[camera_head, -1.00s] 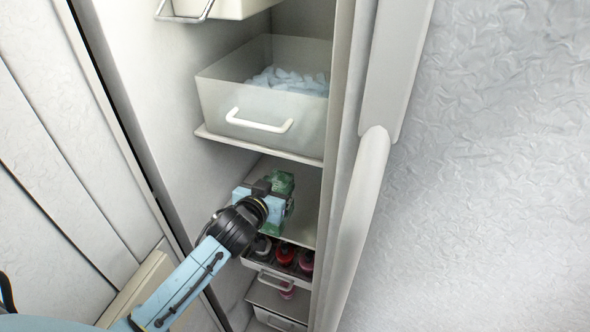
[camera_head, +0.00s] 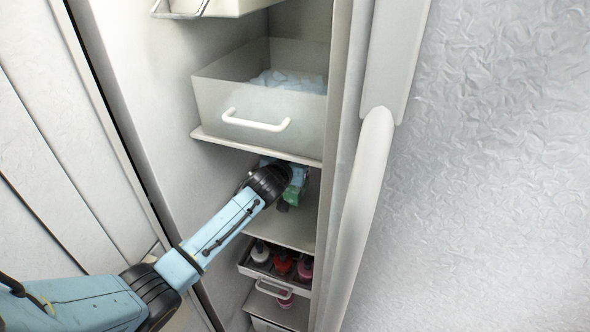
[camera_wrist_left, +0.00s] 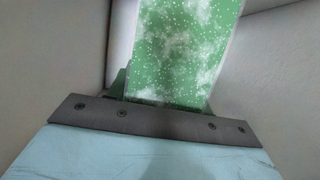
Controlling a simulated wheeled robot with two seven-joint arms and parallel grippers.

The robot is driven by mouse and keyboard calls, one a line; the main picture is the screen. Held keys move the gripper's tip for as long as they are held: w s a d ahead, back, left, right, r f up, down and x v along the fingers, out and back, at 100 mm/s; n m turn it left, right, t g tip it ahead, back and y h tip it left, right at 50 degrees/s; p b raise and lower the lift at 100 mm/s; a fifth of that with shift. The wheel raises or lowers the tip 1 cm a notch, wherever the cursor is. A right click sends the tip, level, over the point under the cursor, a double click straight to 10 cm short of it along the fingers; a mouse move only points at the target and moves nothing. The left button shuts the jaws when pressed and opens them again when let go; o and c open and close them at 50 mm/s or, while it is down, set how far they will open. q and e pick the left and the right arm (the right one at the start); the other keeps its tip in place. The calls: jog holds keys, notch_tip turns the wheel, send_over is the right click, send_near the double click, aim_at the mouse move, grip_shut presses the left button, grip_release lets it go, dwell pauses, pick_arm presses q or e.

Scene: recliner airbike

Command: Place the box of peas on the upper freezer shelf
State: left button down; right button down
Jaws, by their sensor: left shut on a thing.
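The green box of peas (camera_head: 297,186) is inside the freezer, in the open space above a bare shelf (camera_head: 295,230) and below the drawer with ice. My left gripper (camera_head: 288,180) is shut on it, and my wrist hides much of the box in the head view. In the left wrist view the box (camera_wrist_left: 185,50) stands up from the gripper (camera_wrist_left: 160,118), green with white specks and frosty patches. I cannot tell whether the box touches the shelf. My right gripper is not in view.
A drawer (camera_head: 225,110) with a white handle and pale ice stands above my gripper. A lower drawer (camera_head: 272,285) holds red, pink and white bottles. The open freezer door (camera_head: 370,200) is at the right, and the freezer's side wall (camera_head: 150,100) at the left.

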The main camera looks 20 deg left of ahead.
pick_arm(q)
jog(key=shift+f+b, duration=0.7)
jog(key=shift+f, duration=0.3)
jog(key=shift+f, duration=0.2)
jog(key=c, duration=0.6)
grip_release()
